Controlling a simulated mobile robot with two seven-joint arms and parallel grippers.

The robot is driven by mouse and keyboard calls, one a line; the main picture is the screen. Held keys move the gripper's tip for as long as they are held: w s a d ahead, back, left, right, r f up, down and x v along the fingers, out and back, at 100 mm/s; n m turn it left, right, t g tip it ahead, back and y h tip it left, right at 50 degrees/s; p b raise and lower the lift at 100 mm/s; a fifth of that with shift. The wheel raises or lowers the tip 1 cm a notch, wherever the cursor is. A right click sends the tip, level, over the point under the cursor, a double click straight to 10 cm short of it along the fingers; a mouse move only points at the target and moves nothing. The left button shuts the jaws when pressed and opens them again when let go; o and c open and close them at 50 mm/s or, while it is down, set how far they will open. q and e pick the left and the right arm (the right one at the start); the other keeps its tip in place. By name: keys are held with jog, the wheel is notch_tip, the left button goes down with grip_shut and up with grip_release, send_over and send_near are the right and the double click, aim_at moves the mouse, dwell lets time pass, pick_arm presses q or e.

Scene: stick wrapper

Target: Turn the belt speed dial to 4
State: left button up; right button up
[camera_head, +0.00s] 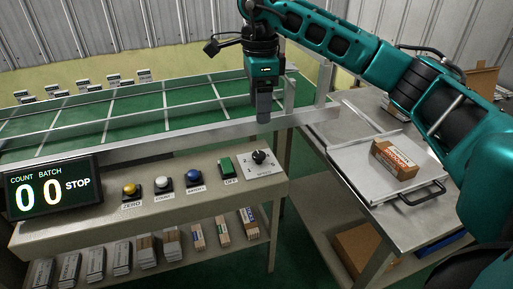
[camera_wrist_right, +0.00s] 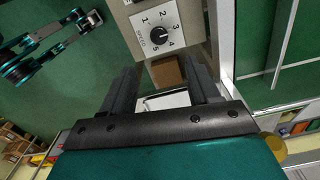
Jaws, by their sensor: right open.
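The belt speed dial (camera_head: 259,157) is a black knob on a white numbered plate at the right end of the control panel. In the right wrist view the dial (camera_wrist_right: 156,37) shows beyond the fingers, with numbers around it; I cannot read its pointer surely. My right gripper (camera_head: 263,118) hangs above and behind the dial in the head view, apart from it.
Yellow, white and blue buttons and a green OFF switch (camera_head: 226,167) sit left of the dial. A display (camera_head: 55,187) reads 0 0 STOP. The belt's metal rail (camera_head: 190,134) runs behind the panel. A side table at right holds a tray with a brown box (camera_head: 395,160).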

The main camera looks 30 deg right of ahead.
aim_at(259, 154)
notch_tip(259, 154, down, 12)
jog(key=shift+a+f, duration=0.1)
jog(key=shift+c, duration=0.2)
jog(key=c, duration=1)
jog(key=m, duration=0.6)
jog(key=shift+p, duration=0.35)
jog(key=m+p, duration=0.1)
jog(key=m, duration=0.4)
jog(key=shift+m, duration=0.4)
